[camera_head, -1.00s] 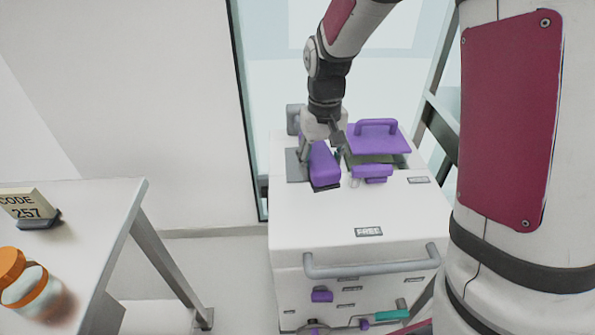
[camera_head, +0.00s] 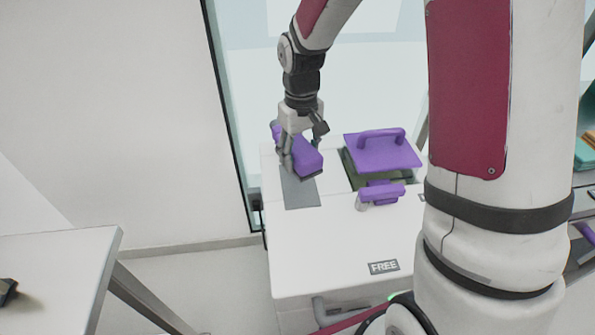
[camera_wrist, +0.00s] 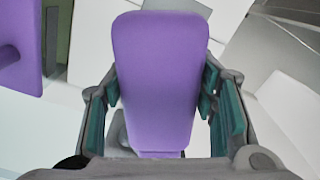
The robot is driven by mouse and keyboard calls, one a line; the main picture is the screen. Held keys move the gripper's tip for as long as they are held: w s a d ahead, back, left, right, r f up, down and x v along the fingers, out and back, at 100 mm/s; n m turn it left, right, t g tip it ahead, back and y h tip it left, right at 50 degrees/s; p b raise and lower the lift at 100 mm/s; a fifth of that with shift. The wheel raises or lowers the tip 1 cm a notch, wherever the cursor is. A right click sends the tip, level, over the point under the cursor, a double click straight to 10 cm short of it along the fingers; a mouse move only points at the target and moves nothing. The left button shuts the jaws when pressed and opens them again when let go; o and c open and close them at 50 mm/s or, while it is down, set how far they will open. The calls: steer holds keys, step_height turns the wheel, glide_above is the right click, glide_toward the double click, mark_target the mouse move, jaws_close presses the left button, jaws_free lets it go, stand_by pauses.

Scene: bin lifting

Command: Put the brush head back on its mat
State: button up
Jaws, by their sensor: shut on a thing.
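The purple brush head (camera_head: 308,160) is between the fingers of my gripper (camera_head: 303,145), which is shut on it. In the head view it is over the grey mat (camera_head: 301,197), at the upper part, with its dark underside facing down. I cannot tell whether it touches the mat. The wrist view shows the purple top of the brush head (camera_wrist: 160,75) between the teal finger pads of my gripper (camera_wrist: 165,115). The mat is partly hidden by the brush head and the fingers.
The white cabinet top (camera_head: 325,240) is clear in front, with a "FREE" label (camera_head: 383,267). Right of the mat, a purple lid with a handle (camera_head: 385,152) sits tilted over an opening, with a purple handled piece (camera_head: 381,193) in front. A white table (camera_head: 60,265) stands left.

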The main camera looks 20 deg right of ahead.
mark_target(301, 147)
steer(key=shift+f+b, duration=0.5)
steer(key=shift+f, duration=3)
steer(key=shift+f, duration=0.1)
steer(key=o, duration=1)
steer(key=shift+f, duration=0.1)
steer(key=shift+o, duration=0.2)
step_height(301, 147, up, 13)
steer(key=shift+f+p, duration=0.2)
steer(key=shift+p, duration=0.75)
